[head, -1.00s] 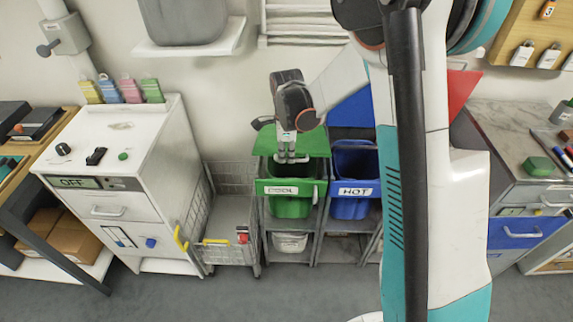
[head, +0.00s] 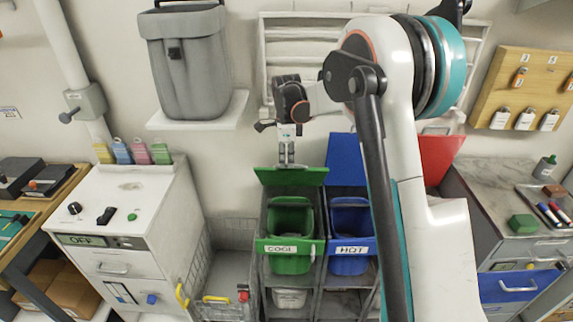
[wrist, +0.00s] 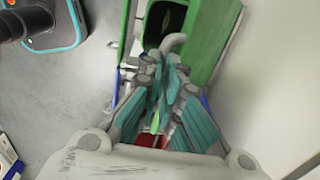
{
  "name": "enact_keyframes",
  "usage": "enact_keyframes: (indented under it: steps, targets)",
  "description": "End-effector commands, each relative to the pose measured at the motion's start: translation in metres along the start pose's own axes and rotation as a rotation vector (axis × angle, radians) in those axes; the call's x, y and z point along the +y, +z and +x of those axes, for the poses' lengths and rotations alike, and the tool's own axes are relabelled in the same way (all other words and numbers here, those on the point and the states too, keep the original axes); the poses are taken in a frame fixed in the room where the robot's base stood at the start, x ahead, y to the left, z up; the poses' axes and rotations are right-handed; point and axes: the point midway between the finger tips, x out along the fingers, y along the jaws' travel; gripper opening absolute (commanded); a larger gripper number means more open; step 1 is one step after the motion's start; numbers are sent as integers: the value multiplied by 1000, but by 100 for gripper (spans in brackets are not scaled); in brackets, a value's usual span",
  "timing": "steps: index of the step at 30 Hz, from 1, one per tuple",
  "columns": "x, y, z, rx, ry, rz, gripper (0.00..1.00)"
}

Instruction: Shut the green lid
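The green lid (head: 291,177) belongs to the green bin (head: 290,225) labelled COOL. It is open, raised at the back of the bin and looking tilted forward, and the bin's dark inside shows below it. My gripper (head: 287,163) points down at the lid's upper edge; I cannot tell whether it touches. Its fingers look shut with nothing held. In the wrist view, the green lid (wrist: 215,45) is a long panel just beyond and right of my gripper (wrist: 166,72), with the bin's dark opening beside it.
The blue bin (head: 350,235) labelled HOT stands right of the green one, its blue lid (head: 347,160) raised higher. A wire cart (head: 225,262) stands to the left, beside a white cabinet (head: 130,225). A grey bin (head: 187,62) sits on a wall shelf.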

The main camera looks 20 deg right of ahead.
Motion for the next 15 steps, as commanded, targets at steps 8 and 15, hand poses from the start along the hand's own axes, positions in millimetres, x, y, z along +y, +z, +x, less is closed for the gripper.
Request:
enact_keyframes:
  steps: [8,15]
  targets:
    - [-9,-5,8,4,-21,7,0]
    - [-9,-5,8,4,-20,8,30]
